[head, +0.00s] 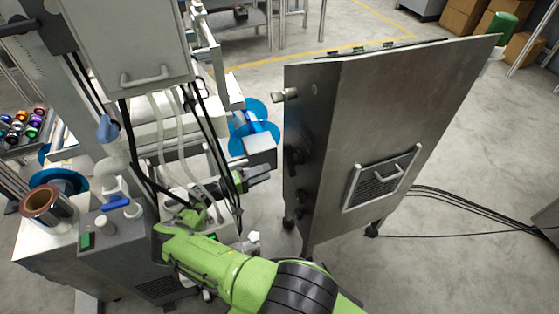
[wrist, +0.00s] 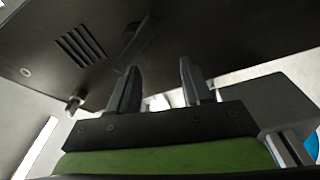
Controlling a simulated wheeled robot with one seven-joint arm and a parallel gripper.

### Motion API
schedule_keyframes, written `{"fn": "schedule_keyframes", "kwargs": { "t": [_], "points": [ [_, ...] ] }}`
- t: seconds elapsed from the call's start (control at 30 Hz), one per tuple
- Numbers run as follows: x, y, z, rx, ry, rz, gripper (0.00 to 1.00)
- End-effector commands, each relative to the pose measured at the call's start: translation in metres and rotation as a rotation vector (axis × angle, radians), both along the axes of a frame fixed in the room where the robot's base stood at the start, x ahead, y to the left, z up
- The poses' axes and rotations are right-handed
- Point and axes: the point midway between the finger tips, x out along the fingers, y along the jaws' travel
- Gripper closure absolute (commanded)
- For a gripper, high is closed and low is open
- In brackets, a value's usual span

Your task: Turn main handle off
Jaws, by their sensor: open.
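The metal cabinet (head: 350,120) stands upright right of centre in the head view. On its narrow left side is a dark handle (head: 296,156), small and partly in shadow. The wrist view shows a dark handle (wrist: 138,35) on a dark panel, just beyond my left finger. My gripper (head: 264,174) is beside that side of the cabinet, partly hidden by cables. In the wrist view my gripper (wrist: 160,85) has its fingers wide apart with nothing between them. The left fingertip looks close to the handle; I cannot tell whether they touch.
A silver knob (head: 284,95) sticks out higher on the cabinet; the wrist view shows a similar knob (wrist: 75,101) beside slotted vents (wrist: 80,46). A machine with hanging cables (head: 205,150) and blue reels (head: 252,125) crowds the left. Open floor (head: 480,150) lies right of the cabinet.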

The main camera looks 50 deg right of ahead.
Motion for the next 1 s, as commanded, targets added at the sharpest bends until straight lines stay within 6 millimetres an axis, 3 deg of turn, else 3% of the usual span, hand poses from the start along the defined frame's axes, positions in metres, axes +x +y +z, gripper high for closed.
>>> {"fn": "schedule_keyframes", "kwargs": {
  "t": [0.13, 0.3, 0.4, 0.5, 0.7, 1.0],
  "points": [
    [0.024, 0.010, 0.019, 0.484, 0.499, -0.045, 0.51],
    [0.045, 0.030, 0.054, 1.016, 1.132, 0.046, 0.51],
    [0.051, 0.040, 0.079, 1.252, 1.464, 0.128, 0.51],
    [0.054, 0.047, 0.095, 1.394, 1.686, 0.189, 0.51],
    [0.046, 0.042, 0.096, 1.461, 1.793, 0.216, 0.51],
    [0.000, -0.008, 0.070, 1.459, 1.788, 0.213, 0.51]
  ]
}}
